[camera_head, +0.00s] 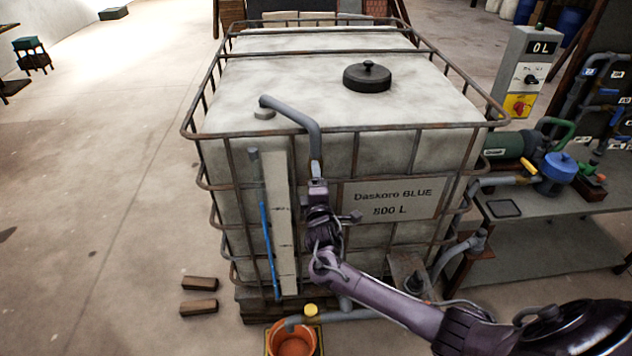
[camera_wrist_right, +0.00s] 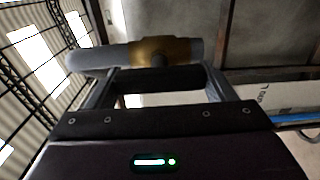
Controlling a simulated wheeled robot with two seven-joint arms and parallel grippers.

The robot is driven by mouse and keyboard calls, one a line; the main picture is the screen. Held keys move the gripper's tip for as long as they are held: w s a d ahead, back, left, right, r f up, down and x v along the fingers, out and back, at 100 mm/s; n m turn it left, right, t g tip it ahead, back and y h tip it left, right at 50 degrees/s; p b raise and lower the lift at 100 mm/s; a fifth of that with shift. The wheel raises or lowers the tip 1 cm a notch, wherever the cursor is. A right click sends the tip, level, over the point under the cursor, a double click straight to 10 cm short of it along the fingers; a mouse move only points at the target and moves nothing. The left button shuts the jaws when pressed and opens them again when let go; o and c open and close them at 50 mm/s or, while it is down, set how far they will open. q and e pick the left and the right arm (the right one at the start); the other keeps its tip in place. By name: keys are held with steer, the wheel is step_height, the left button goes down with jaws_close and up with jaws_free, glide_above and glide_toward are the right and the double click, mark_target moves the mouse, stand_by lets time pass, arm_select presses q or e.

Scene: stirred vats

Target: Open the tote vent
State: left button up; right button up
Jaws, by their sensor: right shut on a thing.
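The tote (camera_head: 300,90) is a large off-white tank in a rusty wire cage, with a plate reading "Daskoro BLUE 800 L". A grey vent pipe (camera_head: 308,122) rises from its top and bends down over the front edge. My right gripper (camera_head: 317,187) is at the pipe's lower end. In the right wrist view a brass valve body (camera_wrist_right: 165,50) sits on the grey pipe (camera_wrist_right: 97,58). My right gripper (camera_wrist_right: 160,82) is shut on the dark vent handle (camera_wrist_right: 155,75) in front of the brass. Which way the handle is turned is unclear. My left gripper is not in view.
A black lid (camera_head: 367,78) is on the tote top. A blue-filled sight tube (camera_head: 269,240) runs down the front. An orange bucket (camera_head: 292,340) stands below by a yellow-handled tap (camera_head: 311,309). A pump bench (camera_head: 555,205) stands right. Left floor is mostly clear.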

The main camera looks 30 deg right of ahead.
steer(key=o, duration=1)
steer(key=b+v, duration=0.2)
steer(key=v, duration=0.5)
steer(key=shift+s+a, duration=0.2)
steer(key=shift+s, duration=0.2)
